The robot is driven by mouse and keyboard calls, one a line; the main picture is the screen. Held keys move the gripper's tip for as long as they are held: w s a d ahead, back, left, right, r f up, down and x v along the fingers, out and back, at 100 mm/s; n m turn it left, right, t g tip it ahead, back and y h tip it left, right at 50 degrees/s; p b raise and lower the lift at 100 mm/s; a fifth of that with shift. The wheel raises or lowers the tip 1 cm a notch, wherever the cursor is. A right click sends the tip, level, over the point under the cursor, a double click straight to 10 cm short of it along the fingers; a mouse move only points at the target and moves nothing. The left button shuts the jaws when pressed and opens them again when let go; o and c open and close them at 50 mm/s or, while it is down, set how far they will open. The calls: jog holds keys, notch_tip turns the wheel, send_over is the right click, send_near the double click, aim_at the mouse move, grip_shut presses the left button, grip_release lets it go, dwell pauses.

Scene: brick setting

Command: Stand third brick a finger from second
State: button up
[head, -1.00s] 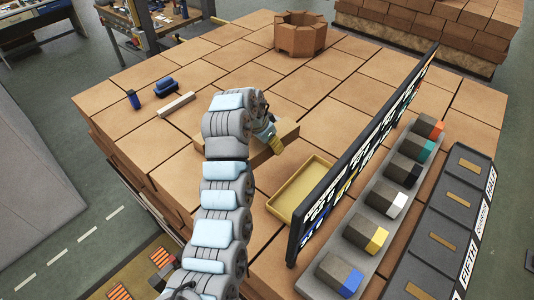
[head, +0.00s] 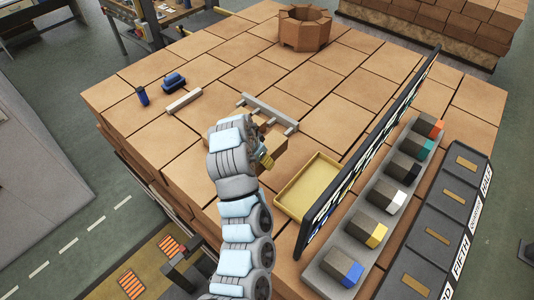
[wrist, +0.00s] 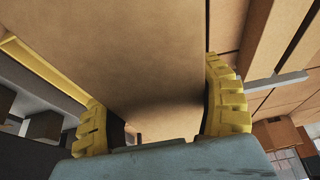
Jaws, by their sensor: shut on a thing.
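My gripper (head: 264,154) is low over the brick-paved top near its middle. Its yellow fingers show in the wrist view (wrist: 165,115), shut on a plain tan brick (wrist: 130,50) that fills much of that view. In the head view the held brick (head: 275,151) is partly hidden by my gripper and arm. A light grey bar with short prongs (head: 268,110) lies just beyond it; its bar also shows in the wrist view (wrist: 275,82). I cannot tell which brick is the second, nor whether the held brick touches the surface.
A yellow tray (head: 310,185) lies to the right, beside an upright black lettered panel (head: 370,140). Behind the panel is a grey rack (head: 376,210) of colour-ended blocks. A pale bar (head: 184,101) and blue items (head: 173,81) lie left. A brick ring (head: 304,30) stands at the back.

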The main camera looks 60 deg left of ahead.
jog(key=shift+w+a+f+b, duration=0.5)
jog(key=shift+a+b, duration=0.2)
jog(key=shift+b, duration=0.55)
jog(key=shift+w+a+f+b, duration=0.4)
jog(key=shift+a+f+b, duration=0.25)
jog(key=shift+b, duration=0.55)
jog(key=shift+w+a+f+b, duration=0.1)
jog(key=shift+w+a+b, duration=0.4)
jog(key=shift+b, duration=0.55)
jog(key=shift+w+a+f+b, duration=0.8)
jog(key=shift+a+f+b, duration=0.15)
jog(key=shift+a+f, duration=0.25)
jog(key=shift+w+a+f+b, duration=0.8)
jog(key=shift+a+f+b, duration=0.25)
jog(key=shift+a, duration=0.2)
jog(key=shift+w+a+f+b, duration=0.8)
jog(key=shift+a+f+b, duration=0.1)
jog(key=shift+a+f, duration=0.35)
jog(key=shift+a+f, duration=0.1)
jog(key=shift+w+f+p, duration=0.1)
jog(key=shift+f+p, duration=0.35)
jog(key=shift+f, duration=1.15)
jog(key=shift+f, duration=0.1)
